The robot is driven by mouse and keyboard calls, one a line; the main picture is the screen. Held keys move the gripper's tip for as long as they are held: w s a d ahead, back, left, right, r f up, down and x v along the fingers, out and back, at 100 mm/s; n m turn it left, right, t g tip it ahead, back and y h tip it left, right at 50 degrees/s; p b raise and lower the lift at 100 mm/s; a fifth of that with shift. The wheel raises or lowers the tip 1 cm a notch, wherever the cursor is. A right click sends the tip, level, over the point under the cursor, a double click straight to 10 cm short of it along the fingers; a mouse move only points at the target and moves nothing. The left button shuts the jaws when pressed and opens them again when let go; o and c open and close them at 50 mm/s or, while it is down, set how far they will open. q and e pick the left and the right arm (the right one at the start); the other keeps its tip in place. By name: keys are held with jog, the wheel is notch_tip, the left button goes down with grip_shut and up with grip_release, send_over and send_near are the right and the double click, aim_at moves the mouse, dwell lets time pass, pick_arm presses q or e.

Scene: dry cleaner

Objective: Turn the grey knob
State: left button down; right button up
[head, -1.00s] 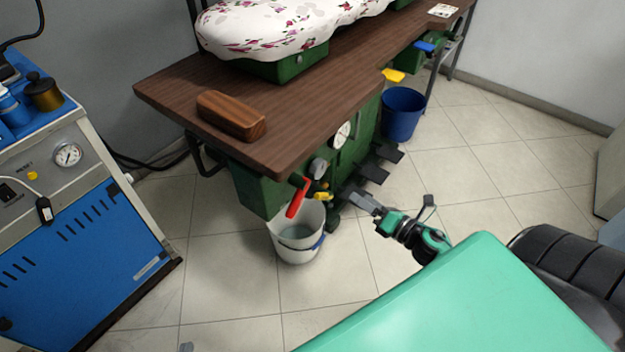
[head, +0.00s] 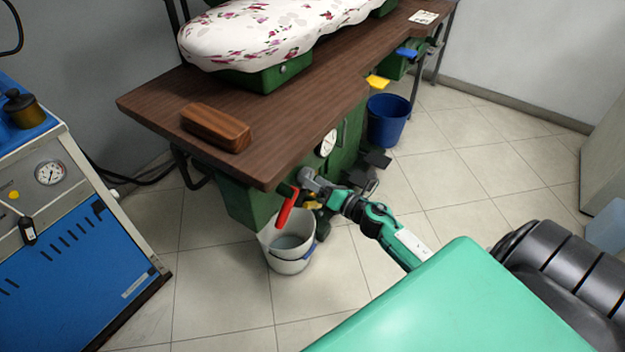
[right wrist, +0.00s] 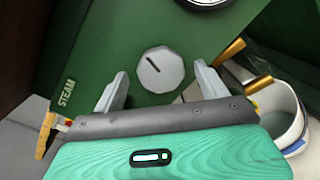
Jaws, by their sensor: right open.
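The grey knob (right wrist: 161,69) shows in the right wrist view, a faceted round knob with a dark slanted mark, on a green panel (right wrist: 105,55) lettered "STEAM". My right gripper (right wrist: 160,84) is open, one finger to each side of the knob's lower part; I cannot tell whether either finger touches it. In the head view my right gripper (head: 309,177) is at the front of the green machine under the wooden table, and it hides the knob there. My left gripper is not in view.
A red lever (head: 287,207) hangs just left of my right gripper, above a white bucket (head: 290,262). The wooden tabletop (head: 270,160) overhangs the machine, with a wooden block (head: 215,127) on it. A pressure gauge (head: 327,143) sits close behind. Open floor lies at right.

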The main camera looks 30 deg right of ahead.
jog(key=shift+w+a, duration=0.2)
jog(key=shift+w, duration=0.5)
jog(key=shift+c, duration=0.2)
jog(key=c, duration=0.9)
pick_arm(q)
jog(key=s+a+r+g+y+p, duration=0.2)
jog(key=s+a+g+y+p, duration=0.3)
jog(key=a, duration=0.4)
pick_arm(e)
jog(key=m, duration=0.4)
jog(key=shift+d+r+m+g, duration=0.1)
jog(key=shift+r+m+g, duration=0.05)
jog(key=shift+m+g, duration=0.2)
jog(key=m+p, duration=0.4)
jog(key=shift+d+g, duration=0.1)
jog(key=shift+g, duration=0.15)
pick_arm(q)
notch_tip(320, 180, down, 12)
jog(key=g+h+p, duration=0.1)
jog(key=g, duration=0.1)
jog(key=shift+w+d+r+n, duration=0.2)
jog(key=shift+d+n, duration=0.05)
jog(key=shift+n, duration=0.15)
pick_arm(e)
jog(key=shift+f+m, duration=0.2)
jog(key=shift+m, duration=0.55)
